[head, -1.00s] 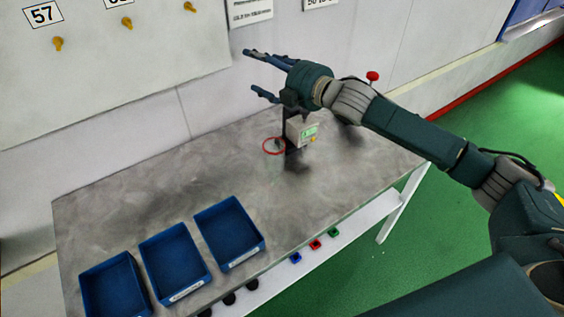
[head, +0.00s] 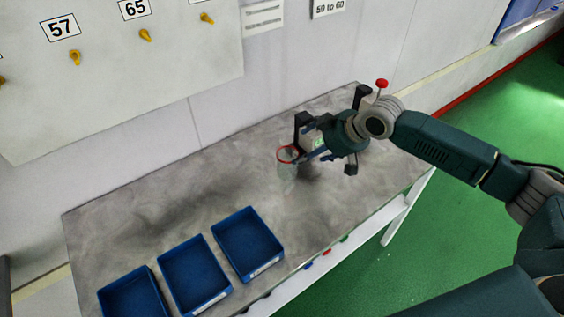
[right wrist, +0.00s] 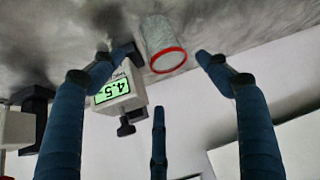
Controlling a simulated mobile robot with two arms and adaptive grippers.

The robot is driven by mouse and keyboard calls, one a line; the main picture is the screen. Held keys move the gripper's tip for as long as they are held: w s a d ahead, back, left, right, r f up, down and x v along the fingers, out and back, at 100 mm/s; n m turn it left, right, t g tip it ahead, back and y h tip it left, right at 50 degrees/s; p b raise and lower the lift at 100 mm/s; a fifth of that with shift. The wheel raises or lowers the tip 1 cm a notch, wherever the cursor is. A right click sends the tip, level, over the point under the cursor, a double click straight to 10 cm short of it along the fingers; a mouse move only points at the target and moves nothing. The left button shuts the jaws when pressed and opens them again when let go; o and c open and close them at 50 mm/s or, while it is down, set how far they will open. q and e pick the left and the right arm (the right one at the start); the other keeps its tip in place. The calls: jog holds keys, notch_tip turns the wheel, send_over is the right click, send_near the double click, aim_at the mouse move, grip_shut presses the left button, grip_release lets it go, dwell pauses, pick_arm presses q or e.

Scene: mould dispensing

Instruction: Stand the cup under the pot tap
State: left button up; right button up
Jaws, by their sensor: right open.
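A clear cup (head: 287,174) with a red rim stands upright on the grey table; it also shows in the right wrist view (right wrist: 162,42). My right gripper (head: 314,157) is low, just right of the cup in the head view. In the right wrist view its fingers (right wrist: 157,62) are spread, with the cup ahead between the two upper fingertips and nothing held. A pale box with a green display (right wrist: 112,90) sits beside the cup, partly hidden by my gripper in the head view. I cannot make out the pot's tap. My left gripper is out of view.
A red-knobbed lever (head: 382,84) rises behind my right arm. Dark brackets (head: 302,124) stand close to the gripper. Several blue bins (head: 246,244) line the table's near left. The table between bins and cup is clear. A wall panel (head: 110,70) stands behind.

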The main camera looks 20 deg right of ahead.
aim_at(290, 157)
jog(key=p+x, duration=0.1)
jog(key=x, duration=0.2)
jog(key=p+x, duration=0.1)
jog(key=x, duration=0.2)
jog(key=a+p+x, duration=0.1)
jog(key=x, duration=0.2)
jog(key=shift+w+a+f, duration=0.1)
jog(key=shift+w+f, duration=0.25)
jog(key=shift+f, duration=0.1)
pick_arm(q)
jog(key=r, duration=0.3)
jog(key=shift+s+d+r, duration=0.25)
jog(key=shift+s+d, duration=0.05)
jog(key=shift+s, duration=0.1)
pick_arm(e)
jog(key=shift+c, duration=0.5)
jog(key=c, duration=0.9)
jog(key=shift+o, duration=0.2)
jog(key=shift+r, duration=0.1)
